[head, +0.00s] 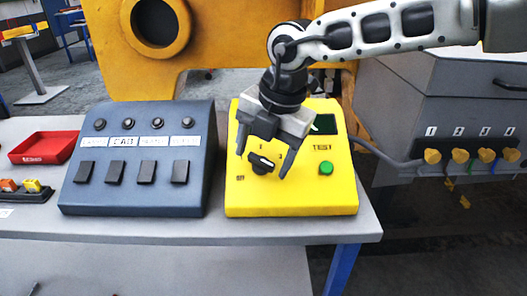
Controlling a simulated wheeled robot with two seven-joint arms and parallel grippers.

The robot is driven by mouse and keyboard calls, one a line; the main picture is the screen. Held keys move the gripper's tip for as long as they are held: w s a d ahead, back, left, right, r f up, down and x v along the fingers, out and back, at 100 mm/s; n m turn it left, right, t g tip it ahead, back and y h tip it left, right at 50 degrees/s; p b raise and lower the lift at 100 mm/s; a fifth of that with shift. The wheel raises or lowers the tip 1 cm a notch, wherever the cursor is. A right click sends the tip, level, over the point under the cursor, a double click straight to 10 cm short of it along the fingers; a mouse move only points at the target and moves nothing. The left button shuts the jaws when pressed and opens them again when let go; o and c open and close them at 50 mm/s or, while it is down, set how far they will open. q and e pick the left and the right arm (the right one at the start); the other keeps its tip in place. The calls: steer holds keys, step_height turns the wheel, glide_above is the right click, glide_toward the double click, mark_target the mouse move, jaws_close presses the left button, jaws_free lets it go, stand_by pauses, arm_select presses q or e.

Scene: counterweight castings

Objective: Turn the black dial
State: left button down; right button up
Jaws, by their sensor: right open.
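The black dial (260,168) is on the sloped face of the yellow control box (290,204), left of its middle. A white bar crosses the dial and tilts down to the right. My right gripper (262,164) comes down from above, with its two fingers spread on either side of the dial. The fingers look open, and I cannot tell whether they touch it. My left gripper is not in view.
A green button (326,168) marked TEST sits right of the dial. A dark blue switch panel (140,200) stands close on the left. A red tray (44,148) lies further left. A grey cabinet (440,110) with several yellow knobs stands right.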

steer(key=shift+f, duration=0.15)
steer(key=shift+c, duration=0.3)
steer(key=c, duration=0.9)
steer(key=shift+c, duration=0.2)
